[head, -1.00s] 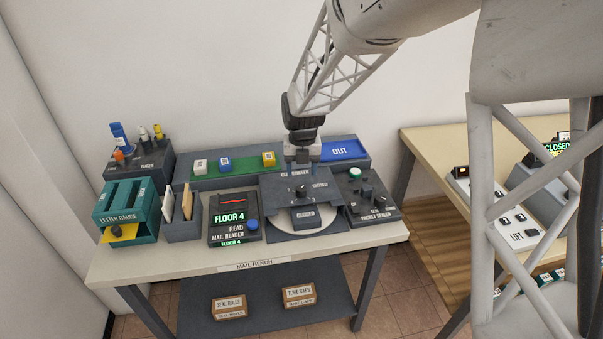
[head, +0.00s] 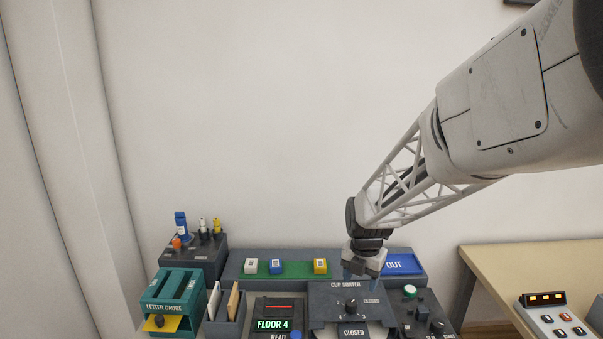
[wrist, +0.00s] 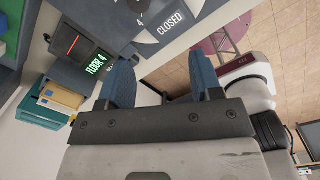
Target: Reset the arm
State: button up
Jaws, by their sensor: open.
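My gripper (head: 362,276) hangs at the end of my arm over the back of the bench, just behind the cup sorter (head: 345,291) and in front of the blue OUT tray (head: 402,264). In the wrist view its two blue fingers (wrist: 164,84) stand apart with nothing between them. The sorter's dial and its CLOSED label show below the gripper; the wrist view also shows the CLOSED label (wrist: 171,22).
A green strip (head: 292,269) holds white, blue and yellow cubes left of the gripper. The FLOOR 4 reader (head: 272,324), a teal letter gauge (head: 175,299) and a dark knob panel (head: 424,310) stand on the bench.

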jog(key=s+d+r+m, duration=0.1)
jog(key=s+r+m, duration=0.2)
jog(key=s+m, duration=0.7)
jog(key=s+d+r+m+t, duration=0.1)
jog(key=s+r+m, duration=0.3)
jog(key=s+m, duration=0.6)
jog(key=s+d+r+m+t, duration=0.1)
jog(key=s+r+m, duration=0.3)
jog(key=s+m, duration=0.5)
jog(key=shift+s+d+r+m, duration=0.25)
jog(key=shift+s+m, duration=0.15)
jog(key=shift+s, duration=0.1)
